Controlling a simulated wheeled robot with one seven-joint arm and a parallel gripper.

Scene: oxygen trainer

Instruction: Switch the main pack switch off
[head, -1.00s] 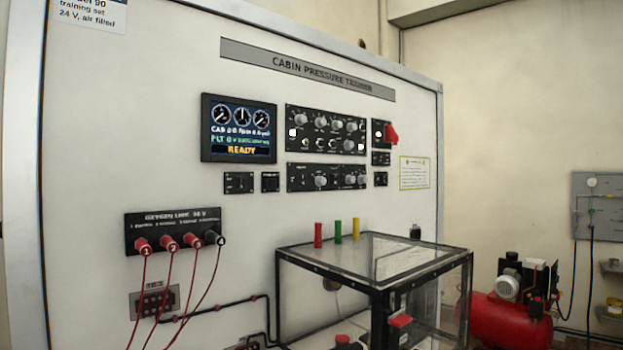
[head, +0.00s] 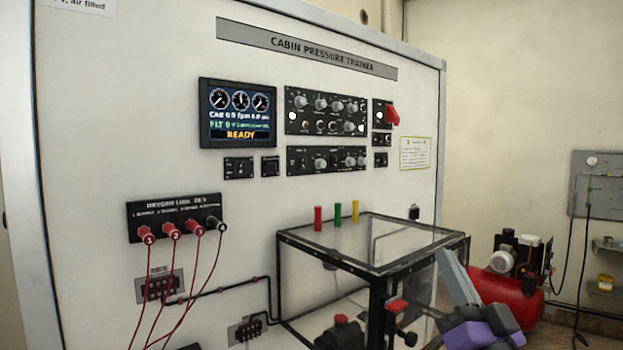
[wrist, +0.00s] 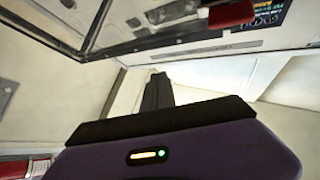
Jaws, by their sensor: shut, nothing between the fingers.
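The main pack switch is too small to single out by its label. The wall trainer carries an upper control panel (head: 326,112) and a lower control panel (head: 327,160) with knobs and small switches. Small switch plates (head: 238,168) sit under the lit display (head: 238,113), which reads READY. A red-covered switch (head: 392,115) is at the right of the upper panel. My gripper is at the lower right of the head view, purple with grey fingers (head: 457,277), beside the clear box and apart from the panels. In the wrist view its fingers (wrist: 158,90) are together and empty.
A black-framed clear box (head: 375,240) juts out below the panels, with red, green and yellow cylinders (head: 338,214) behind its top. Red cables hang from the oxygen panel (head: 175,215) at left. A red compressor (head: 510,290) stands at right. Space before the upper panels looks clear.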

